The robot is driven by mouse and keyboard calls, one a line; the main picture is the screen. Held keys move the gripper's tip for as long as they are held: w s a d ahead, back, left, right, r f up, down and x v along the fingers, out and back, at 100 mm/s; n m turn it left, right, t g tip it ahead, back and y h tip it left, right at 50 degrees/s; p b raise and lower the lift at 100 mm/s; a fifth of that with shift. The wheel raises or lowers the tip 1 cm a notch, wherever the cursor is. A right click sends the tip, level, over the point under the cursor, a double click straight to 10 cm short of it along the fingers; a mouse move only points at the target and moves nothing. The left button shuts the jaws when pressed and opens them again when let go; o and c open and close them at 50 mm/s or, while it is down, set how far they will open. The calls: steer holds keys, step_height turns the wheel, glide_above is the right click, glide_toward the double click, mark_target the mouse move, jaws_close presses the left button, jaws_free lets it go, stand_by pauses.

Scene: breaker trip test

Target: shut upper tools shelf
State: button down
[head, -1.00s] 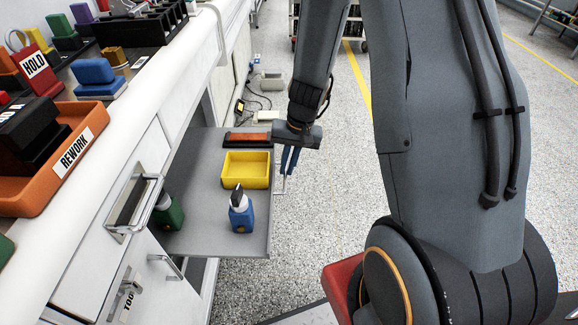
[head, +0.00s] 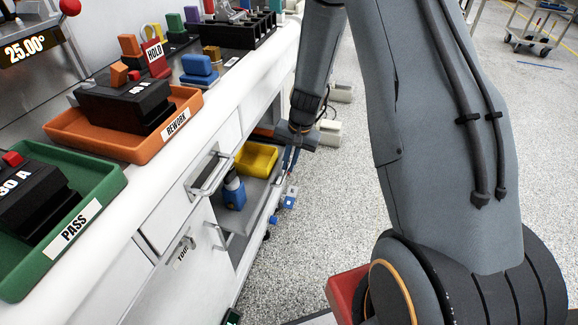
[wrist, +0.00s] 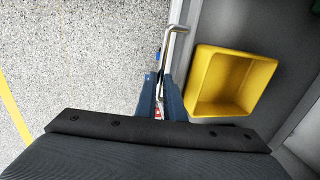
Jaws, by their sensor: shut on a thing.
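The upper tools shelf (head: 257,196) is a grey pull-out shelf under the white bench, still partly out of the cabinet. It carries a yellow bin (head: 257,159) and a blue bottle (head: 234,193). My gripper (head: 287,164) is at the shelf's outer edge. In the wrist view my gripper (wrist: 161,88) has its blue fingers close together on the shelf's metal handle (wrist: 178,32). The yellow bin (wrist: 236,82) sits right of the fingers, apart from them, on the grey shelf (wrist: 240,25). The exact finger contact is small and partly hidden.
The white bench (head: 215,120) above holds an orange REWORK tray (head: 150,150) and a green PASS tray (head: 50,262). A drawer handle (head: 211,175) juts out near the shelf. Small blue-and-white items (head: 288,200) show beside the shelf edge. The speckled floor (head: 310,235) at right is open.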

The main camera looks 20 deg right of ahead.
steer(key=shift+w+a, duration=0.4)
steer(key=shift+a, duration=0.15)
steer(key=c, duration=1.9)
jaws_free()
steer(key=shift+o, duration=0.2)
steer(key=shift+r, duration=0.1)
step_height(320, 180, up, 8)
steer(key=d, duration=0.1)
steer(key=shift+s+f+p, duration=0.25)
steer(key=shift+s+p, duration=0.05)
steer(key=shift+s, duration=0.1)
